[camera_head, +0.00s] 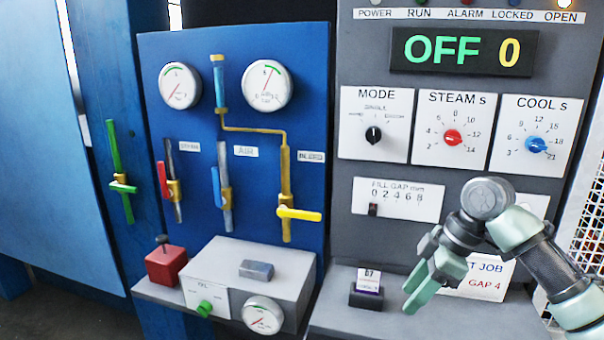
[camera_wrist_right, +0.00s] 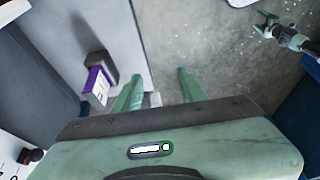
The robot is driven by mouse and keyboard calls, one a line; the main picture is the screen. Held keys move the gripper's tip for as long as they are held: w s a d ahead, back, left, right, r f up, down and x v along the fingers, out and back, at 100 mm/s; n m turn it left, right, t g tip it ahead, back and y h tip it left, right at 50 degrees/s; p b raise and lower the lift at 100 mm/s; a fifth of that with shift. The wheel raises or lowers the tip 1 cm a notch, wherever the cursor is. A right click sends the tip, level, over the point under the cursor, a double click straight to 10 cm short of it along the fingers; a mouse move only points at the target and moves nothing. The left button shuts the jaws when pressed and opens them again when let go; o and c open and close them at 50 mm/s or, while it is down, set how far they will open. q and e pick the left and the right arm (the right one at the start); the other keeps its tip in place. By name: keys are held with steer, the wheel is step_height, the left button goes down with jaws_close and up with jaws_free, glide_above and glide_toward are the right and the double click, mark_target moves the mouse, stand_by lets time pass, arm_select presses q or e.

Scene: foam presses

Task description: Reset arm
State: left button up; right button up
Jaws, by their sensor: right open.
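My right gripper (camera_head: 424,284) hangs in front of the grey control panel at the lower right in the head view. In the right wrist view its two pale green fingers (camera_wrist_right: 160,86) stand apart with nothing between them. It is to the right of a small dark block holding a purple-and-white card (camera_head: 368,284), apart from it. The card also shows left of the fingers in the right wrist view (camera_wrist_right: 98,84). A small arm end (camera_wrist_right: 272,28), which looks like my left gripper, shows at the upper right there; its jaws are too small to read.
A job card (camera_head: 482,280) is partly hidden behind my right arm. The grey panel carries mode, steam (camera_head: 452,137) and cool dials. The blue panel at left has gauges and a yellow valve handle (camera_head: 300,214). A red box (camera_head: 166,266) sits on the ledge. Open floor (camera_wrist_right: 215,60) lies beyond my fingers.

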steer(key=s+a+f+m, duration=0.1)
steer(key=s+a+f, duration=0.25)
steer(key=f, duration=0.35)
steer(key=s+a+f+m, duration=0.2)
steer(key=s+a+f, duration=0.15)
steer(key=f, duration=0.45)
steer(key=s+a+f+m, duration=0.1)
steer(key=s+a+f, duration=0.1)
steer(key=s+f, duration=0.4)
steer(key=s+d+f+m+t+h, duration=0.1)
steer(key=s+d+f+m+h, duration=0.2)
steer(key=s, duration=0.6)
steer(key=s+d+f+m+t+h, duration=0.1)
steer(key=s+d+f+m, duration=0.2)
steer(key=s+d+m, duration=0.45)
step_height(320, 180, down, 25)
steer(key=s+a+n+g, duration=0.1)
steer(key=s+a+n, duration=0.1)
steer(key=a, duration=0.1)
steer(key=s+d+f+g, duration=0.1)
steer(key=s+d+f, duration=0.2)
steer(key=s+f, duration=1.4)
steer(key=shift+s, duration=0.25)
